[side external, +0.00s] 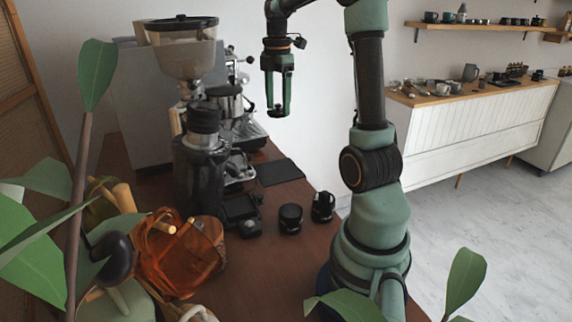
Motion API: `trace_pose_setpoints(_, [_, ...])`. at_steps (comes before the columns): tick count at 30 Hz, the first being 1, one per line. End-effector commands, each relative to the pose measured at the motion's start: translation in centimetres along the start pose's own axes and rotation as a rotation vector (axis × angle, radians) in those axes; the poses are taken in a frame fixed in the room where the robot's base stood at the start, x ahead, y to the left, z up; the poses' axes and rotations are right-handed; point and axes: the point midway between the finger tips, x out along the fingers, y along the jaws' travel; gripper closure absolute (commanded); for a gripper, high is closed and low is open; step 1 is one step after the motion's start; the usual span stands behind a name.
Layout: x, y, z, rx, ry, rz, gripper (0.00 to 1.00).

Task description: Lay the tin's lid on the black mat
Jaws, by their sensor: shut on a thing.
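My gripper (278,111) hangs fingers-down, high above the counter. It is shut on a small dark thing, which I take to be the tin's lid (277,112); its shape is hard to make out between the fingertips. The black mat (281,172) lies flat on the brown counter, below my gripper, with nothing on it. A short round black container (290,219), which looks like the tin, stands upright on the counter in front of the mat; its inside is too dark to tell.
A black mug-like vessel (323,206) stands right of the tin. A coffee grinder (200,150) and espresso machine (235,120) stand left of the mat. An orange glass vessel (185,255) and plant leaves (97,75) are at the left front. Space above the mat is clear.

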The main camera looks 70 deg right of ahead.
Motion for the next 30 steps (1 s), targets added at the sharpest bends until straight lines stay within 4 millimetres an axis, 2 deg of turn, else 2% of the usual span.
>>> trace_pose_setpoints(3, [1.5,2.5,1.9,0.100,0.001,-0.004,0.82])
trace_pose_setpoints(6, [2.5,4.0,3.2,0.169,0.001,-0.003,0.82])
trace_pose_setpoints(12, [3.9,5.7,4.8,0.250,0.000,-0.001,0.82])
trace_pose_setpoints(17, [5.4,6.0,5.1,0.268,0.001,-0.003,0.82])
trace_pose_setpoints(30, [15.9,5.8,5.0,0.266,0.001,-0.006,0.82])
